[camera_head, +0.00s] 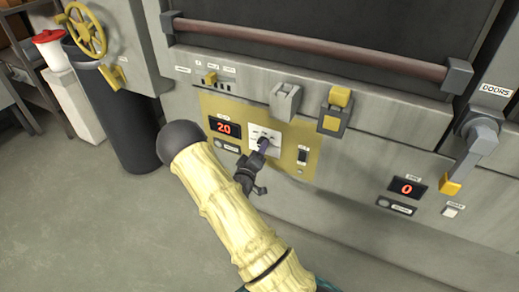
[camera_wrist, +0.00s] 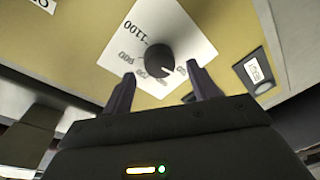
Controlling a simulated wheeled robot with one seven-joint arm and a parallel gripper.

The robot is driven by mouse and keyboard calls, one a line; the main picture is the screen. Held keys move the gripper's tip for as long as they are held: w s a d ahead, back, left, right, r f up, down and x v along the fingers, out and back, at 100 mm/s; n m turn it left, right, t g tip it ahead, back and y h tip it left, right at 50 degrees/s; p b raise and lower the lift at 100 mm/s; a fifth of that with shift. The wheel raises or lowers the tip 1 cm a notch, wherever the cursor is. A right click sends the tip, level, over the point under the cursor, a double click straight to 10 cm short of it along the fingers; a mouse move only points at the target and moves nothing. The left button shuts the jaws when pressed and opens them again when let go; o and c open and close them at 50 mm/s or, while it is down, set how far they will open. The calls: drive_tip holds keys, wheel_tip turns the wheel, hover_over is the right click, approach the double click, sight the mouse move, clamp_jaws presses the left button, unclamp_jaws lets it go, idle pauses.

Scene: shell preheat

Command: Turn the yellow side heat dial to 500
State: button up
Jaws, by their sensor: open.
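The yellow side panel (camera_head: 292,137) is on the front of a grey machine. Its display (camera_head: 225,129) reads 20. The black heat dial (camera_wrist: 160,60) sits on a white scale plate (camera_wrist: 181,30) with printed numbers, 1100 among them. Its white pointer mark is toward the lower right in the wrist view. My gripper (camera_wrist: 159,82) is open, with one finger on each side and just short of the dial, and nothing between them. In the head view my gripper (camera_head: 263,146) is in front of the plate and hides the dial. Contact with the dial cannot be told.
A switch (camera_wrist: 255,72) is right of the dial. Levers (camera_head: 285,101) and (camera_head: 334,111) stick out above the panel. A long bar handle (camera_head: 310,47) runs above. At right are a second display (camera_head: 407,188) reading 0 and a DOORS lever (camera_head: 470,150).

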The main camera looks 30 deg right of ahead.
drive_tip(key=shift+x, duration=0.95)
drive_tip(key=c, duration=1)
drive_tip(key=shift+m+b, duration=0.35)
drive_tip(key=shift+m, duration=0.05)
drive_tip(key=m+h+b, duration=0.1)
drive_tip(key=m+b, duration=0.5)
drive_tip(key=m, duration=0.3)
drive_tip(key=shift+f, duration=0.15)
drive_tip(key=shift+m, duration=0.3)
